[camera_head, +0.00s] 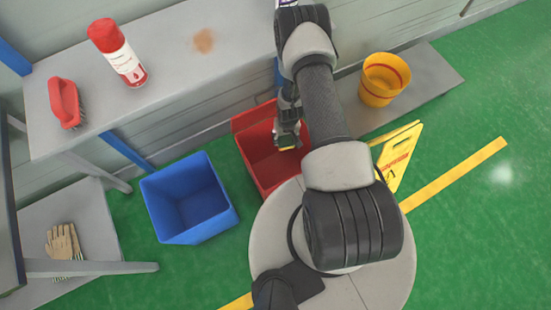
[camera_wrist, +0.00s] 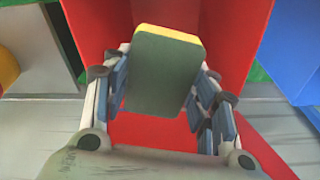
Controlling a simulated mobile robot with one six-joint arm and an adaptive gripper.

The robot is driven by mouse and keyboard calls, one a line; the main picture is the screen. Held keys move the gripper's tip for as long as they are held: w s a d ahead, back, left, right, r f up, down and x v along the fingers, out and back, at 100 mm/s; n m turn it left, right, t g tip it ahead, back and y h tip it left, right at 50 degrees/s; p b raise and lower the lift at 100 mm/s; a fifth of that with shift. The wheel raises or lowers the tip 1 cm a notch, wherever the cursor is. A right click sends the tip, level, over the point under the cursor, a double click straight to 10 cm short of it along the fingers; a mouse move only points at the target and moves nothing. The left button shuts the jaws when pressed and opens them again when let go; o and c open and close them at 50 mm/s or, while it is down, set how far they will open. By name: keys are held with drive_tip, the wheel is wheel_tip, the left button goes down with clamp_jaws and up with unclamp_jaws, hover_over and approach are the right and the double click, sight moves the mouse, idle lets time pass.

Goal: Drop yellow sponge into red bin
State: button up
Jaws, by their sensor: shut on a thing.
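The yellow sponge (camera_wrist: 165,70) has a dark green scouring face and a yellow edge, and is held between the fingers of my gripper (camera_wrist: 160,88) in the wrist view. In the head view my gripper (camera_head: 287,140) is over the red bin (camera_head: 261,176), with only a bit of the sponge (camera_head: 287,148) showing yellow at its tip. The red bin also fills the area behind the sponge in the wrist view (camera_wrist: 236,50). My arm hides the bin's right part in the head view.
A blue bin (camera_head: 190,200) stands left of the red bin. A yellow bucket (camera_head: 383,80) and yellow wet-floor sign (camera_head: 397,158) are at the right. A grey bench (camera_head: 180,75) holds a red brush (camera_head: 65,103) and spray can (camera_head: 118,53). Gloves (camera_head: 63,243) lie on a lower shelf.

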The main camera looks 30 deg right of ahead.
drive_tip(key=shift+f+b, duration=1.35)
drive_tip(key=shift+f, duration=0.9)
drive_tip(key=o, duration=1.2)
drive_tip(key=r, duration=0.4)
drive_tip(key=s+r, duration=0.1)
drive_tip(key=r, duration=0.7)
drive_tip(key=shift+s+a, duration=0.15)
drive_tip(key=shift+s, duration=0.1)
